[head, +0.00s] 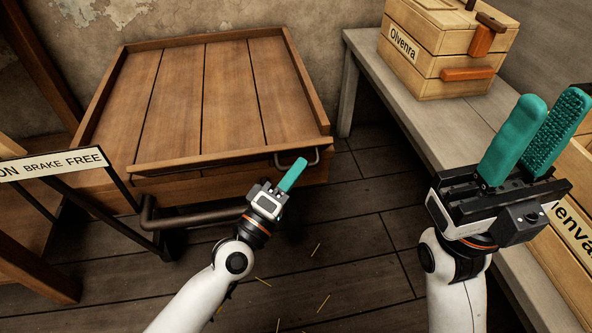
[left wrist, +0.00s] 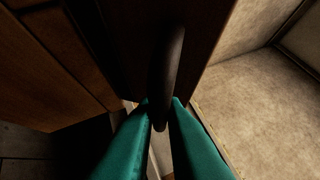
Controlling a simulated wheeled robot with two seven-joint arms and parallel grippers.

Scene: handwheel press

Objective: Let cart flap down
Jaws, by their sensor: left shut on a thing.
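The wooden cart (head: 203,95) stands against the back wall, with a planked top inside raised edges. A board, which may be the flap (head: 215,172), runs along its near side; how it is hinged cannot be told. A metal handle (head: 313,160) sits at the near right corner of the cart. My left gripper (head: 299,166) is at this handle. In the left wrist view its green fingers (left wrist: 160,108) are shut on the dark handle bar (left wrist: 168,65). My right gripper (head: 556,108) is open and empty, its fingers apart and pointing up.
A grey bench (head: 395,95) runs down the right, with a wooden crate (head: 430,60) marked Olvenra on it. Another crate (head: 565,250) is at the lower right. A brake sign (head: 55,163) and dark pipe (head: 190,218) are at the left. Floor between cart and bench is clear.

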